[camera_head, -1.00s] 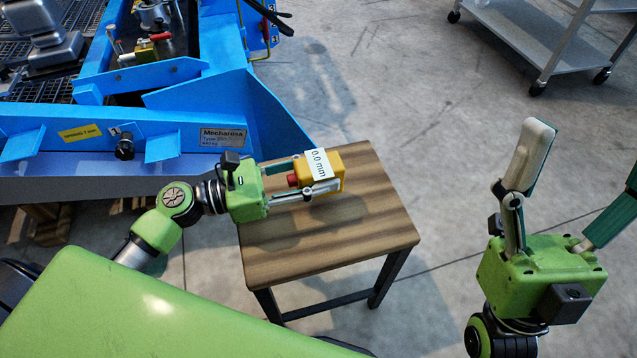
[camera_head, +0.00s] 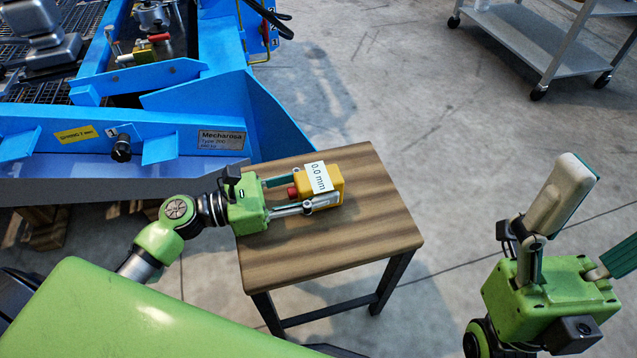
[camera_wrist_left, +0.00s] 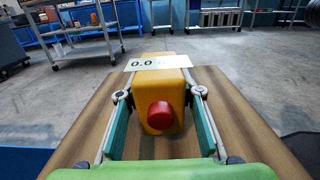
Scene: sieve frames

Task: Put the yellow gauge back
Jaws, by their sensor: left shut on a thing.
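The yellow gauge (camera_head: 329,187) is a small yellow box with a red button and a white label reading 0.0 mm. It is at the small wooden table (camera_head: 330,240), low over or on its top; I cannot tell if it touches. My left gripper (camera_head: 312,193) is shut on the gauge, one finger along each side. In the left wrist view the gauge (camera_wrist_left: 163,95) sits between the fingers with its red button toward me. My right gripper (camera_head: 585,215) is at the right, away from the table, its fingers spread apart and empty.
A blue machine frame (camera_head: 190,118) with a Mecharosa plate stands behind and left of the table. A grey trolley (camera_head: 530,45) stands at the back right. The floor between is clear.

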